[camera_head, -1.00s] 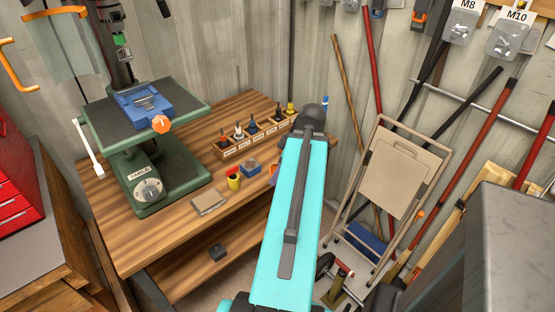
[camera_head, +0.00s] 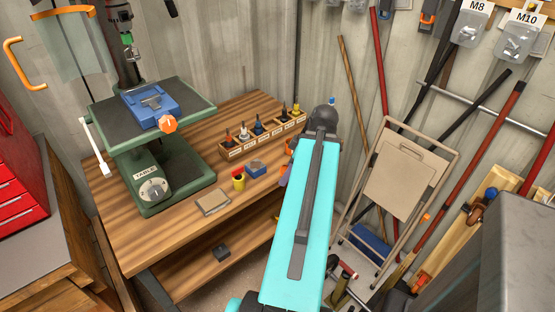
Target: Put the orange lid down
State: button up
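My turquoise arm reaches from the bottom of the view over the right end of the wooden bench (camera_head: 150,236). My gripper is hidden behind the arm, so its fingers and anything in them do not show. I cannot make out an orange lid for certain. A small orange patch (camera_head: 283,181) shows at the arm's left edge, too little to tell what it is. A small yellow pot (camera_head: 238,184) and a small blue box (camera_head: 256,169) stand on the bench left of the arm.
A green drill press (camera_head: 172,180) with a blue vise (camera_head: 149,102) fills the bench's left part. A bottle rack (camera_head: 262,138) stands at the back. A flat tan block (camera_head: 213,202) lies near the front edge. A folding stool (camera_head: 402,180) leans right of the arm.

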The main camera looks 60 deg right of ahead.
jog(key=shift+w+d, duration=0.1)
jog(key=shift+w+d+p, duration=0.2)
jog(key=shift+w+p, duration=0.2)
jog(key=w+d+p, duration=0.1)
jog(key=w+d, duration=0.2)
jog(key=w+d+f+p, duration=0.1)
jog(key=w+d, duration=0.2)
jog(key=w+d+p, duration=0.1)
jog(key=w+d, duration=0.3)
jog(key=shift+f, duration=0.3)
jog(key=shift+w, duration=0.1)
jog(key=shift+f+p, duration=0.9)
jog(key=shift+f, duration=0.85)
jog(key=shift+f, duration=0.15)
jog(key=o, duration=1.1)
